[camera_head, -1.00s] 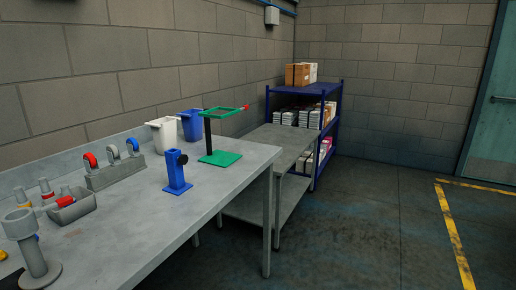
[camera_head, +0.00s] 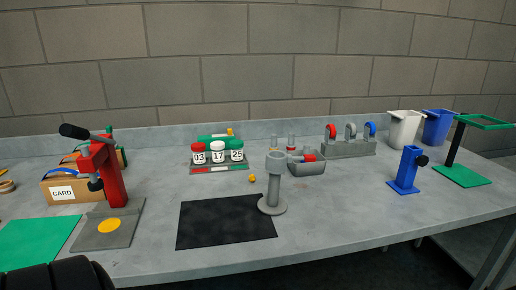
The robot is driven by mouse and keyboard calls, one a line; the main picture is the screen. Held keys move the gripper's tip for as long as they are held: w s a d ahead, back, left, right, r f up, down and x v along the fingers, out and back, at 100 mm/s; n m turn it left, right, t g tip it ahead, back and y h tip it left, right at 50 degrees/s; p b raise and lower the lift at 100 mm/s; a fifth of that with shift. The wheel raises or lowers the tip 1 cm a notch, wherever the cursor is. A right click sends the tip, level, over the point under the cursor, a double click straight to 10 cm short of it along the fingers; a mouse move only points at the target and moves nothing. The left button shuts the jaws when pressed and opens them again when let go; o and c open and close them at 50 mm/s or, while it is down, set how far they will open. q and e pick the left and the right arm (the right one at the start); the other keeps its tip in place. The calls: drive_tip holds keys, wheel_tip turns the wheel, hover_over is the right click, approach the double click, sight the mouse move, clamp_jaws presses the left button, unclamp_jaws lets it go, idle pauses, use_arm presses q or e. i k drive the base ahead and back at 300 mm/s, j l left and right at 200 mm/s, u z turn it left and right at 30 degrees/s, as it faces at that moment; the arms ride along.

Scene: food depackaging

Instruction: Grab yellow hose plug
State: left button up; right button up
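A small yellow piece (camera_head: 252,179) lies on the grey table, between the bottle rack and the grey round-based stand. It looks like the yellow hose plug, but it is too small to be sure. Another small yellow piece (camera_head: 230,132) shows on the green item behind the bottles. A flat yellow disc (camera_head: 109,226) lies on the base of the red press. Neither of my grippers shows fingers in the head view. A dark ribbed rounded shape at the bottom left edge may be part of my arm.
The table (camera_head: 330,222) is clear at front centre-right. Around the piece stand the bottle rack (camera_head: 219,170), grey stand (camera_head: 273,186), black mat (camera_head: 225,222) and grey bin (camera_head: 305,167). The red press (camera_head: 108,177) is left; the blue stand (camera_head: 405,172) is right.

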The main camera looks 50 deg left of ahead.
sight(274, 140)
drive_tip(key=u, duration=1.35)
drive_tip(key=l, duration=0.15)
